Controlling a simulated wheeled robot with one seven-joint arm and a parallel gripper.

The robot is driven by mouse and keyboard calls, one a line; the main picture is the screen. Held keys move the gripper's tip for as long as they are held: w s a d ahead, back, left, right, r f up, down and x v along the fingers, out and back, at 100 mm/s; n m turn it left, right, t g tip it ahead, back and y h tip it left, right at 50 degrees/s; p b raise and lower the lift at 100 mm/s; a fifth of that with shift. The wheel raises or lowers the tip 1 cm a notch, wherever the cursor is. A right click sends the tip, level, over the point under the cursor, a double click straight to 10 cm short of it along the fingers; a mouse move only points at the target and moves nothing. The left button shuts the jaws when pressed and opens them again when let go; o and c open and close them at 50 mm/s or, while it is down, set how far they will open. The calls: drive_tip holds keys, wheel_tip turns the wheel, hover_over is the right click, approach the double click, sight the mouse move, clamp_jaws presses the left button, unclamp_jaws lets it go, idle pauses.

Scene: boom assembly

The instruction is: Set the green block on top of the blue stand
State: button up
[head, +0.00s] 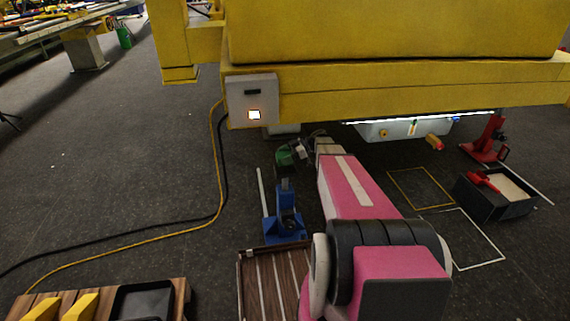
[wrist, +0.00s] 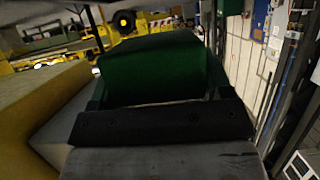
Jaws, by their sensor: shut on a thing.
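The green block (head: 288,155) is at the end of my arm in the head view, just beyond the blue stand in the picture. My gripper (head: 303,148) is shut on it; the fingers are small and partly hidden there. In the wrist view the green block (wrist: 150,70) fills the middle, held at my gripper (wrist: 155,98). The blue stand (head: 286,222) stands upright on the floor, nearer than the block and left of my pink arm. The block appears apart from the stand. The stand is not clear in the wrist view.
A yellow beam (head: 400,80) with a grey control box (head: 252,100) hangs close above the block. A slatted wooden pallet (head: 272,280) lies in front of the stand. A black bin (head: 495,195) and a red stand (head: 487,146) are at right. Cables cross the open floor at left.

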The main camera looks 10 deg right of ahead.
drive_tip(key=shift+f, duration=2.05)
drive_tip(key=o, duration=1.1)
drive_tip(key=shift+c, duration=0.2)
drive_tip(key=v, duration=1.2)
drive_tip(key=shift+d, duration=0.1)
